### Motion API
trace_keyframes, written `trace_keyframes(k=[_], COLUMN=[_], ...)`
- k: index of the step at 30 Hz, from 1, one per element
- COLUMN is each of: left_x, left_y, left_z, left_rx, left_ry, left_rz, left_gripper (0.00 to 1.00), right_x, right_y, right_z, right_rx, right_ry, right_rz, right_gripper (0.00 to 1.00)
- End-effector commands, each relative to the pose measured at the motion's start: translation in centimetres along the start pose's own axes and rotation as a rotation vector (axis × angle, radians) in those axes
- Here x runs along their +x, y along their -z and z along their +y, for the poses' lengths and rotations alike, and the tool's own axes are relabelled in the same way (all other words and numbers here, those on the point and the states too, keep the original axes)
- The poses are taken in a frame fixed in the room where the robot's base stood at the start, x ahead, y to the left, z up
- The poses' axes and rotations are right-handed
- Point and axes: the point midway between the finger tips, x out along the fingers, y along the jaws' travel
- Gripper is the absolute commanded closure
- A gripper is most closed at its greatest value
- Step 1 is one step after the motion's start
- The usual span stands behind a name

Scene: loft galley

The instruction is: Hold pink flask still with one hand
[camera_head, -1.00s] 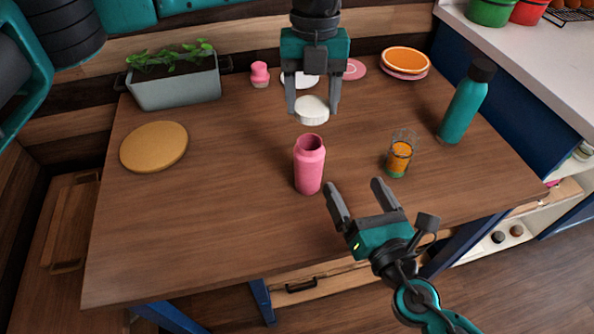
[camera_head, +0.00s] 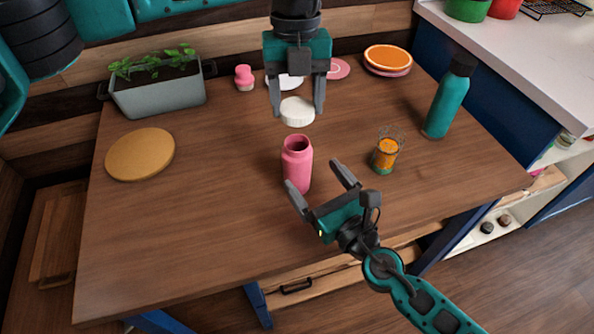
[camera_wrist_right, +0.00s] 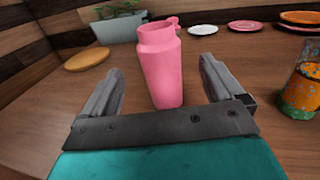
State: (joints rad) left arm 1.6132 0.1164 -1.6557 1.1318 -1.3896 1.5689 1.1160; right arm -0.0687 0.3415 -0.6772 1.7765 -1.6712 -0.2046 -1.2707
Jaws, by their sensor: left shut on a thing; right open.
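The pink flask (camera_head: 297,158) stands upright on the wooden table with its mouth uncovered. In the right wrist view the flask (camera_wrist_right: 162,75) shows between and beyond the spread fingers. My right gripper (camera_head: 312,175) is open at the front right of the flask, its left fingertip close to the flask's lower side. I cannot tell whether they touch. My left gripper (camera_head: 298,110) points down behind the flask and is shut on a round white lid (camera_head: 297,114).
An orange-filled glass (camera_head: 385,153) and a teal bottle (camera_head: 446,102) stand to the right. A planter (camera_head: 158,95), round wooden board (camera_head: 140,154), small pink item (camera_head: 244,77) and stacked plates (camera_head: 388,58) lie around. The front left of the table (camera_head: 180,230) is clear.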

Motion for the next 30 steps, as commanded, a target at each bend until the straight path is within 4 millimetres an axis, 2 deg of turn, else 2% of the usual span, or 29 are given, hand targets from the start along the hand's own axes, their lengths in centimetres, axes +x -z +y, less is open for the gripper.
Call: trace_keyframes(k=[1, 6, 12, 25, 30], left_x=[0.0, 0.0, 0.0, 0.0, 0.0], left_y=[0.0, 0.0, 0.0, 0.0, 0.0], left_z=[0.0, 0.0, 0.0, 0.0, 0.0], left_rx=[0.000, 0.000, 0.000, 0.000, 0.000], left_ry=[0.000, 0.000, 0.000, 0.000, 0.000], left_rz=[0.000, 0.000, 0.000, 0.000, 0.000], left_gripper=[0.67, 0.67, 0.67, 0.67, 0.67], right_x=[1.2, 4.2, 6.5, 7.2, 7.2], right_y=[-0.2, -0.1, -0.1, 0.0, 0.0], right_z=[0.0, 0.0, 0.0, 0.0, 0.0], right_rx=[0.003, 0.002, 0.002, 0.001, 0.001], right_ry=[0.002, 0.001, 0.000, 0.000, 0.000], right_rz=[-0.004, -0.002, -0.001, 0.000, 0.000], right_gripper=[0.06, 0.06, 0.06, 0.06, 0.22])
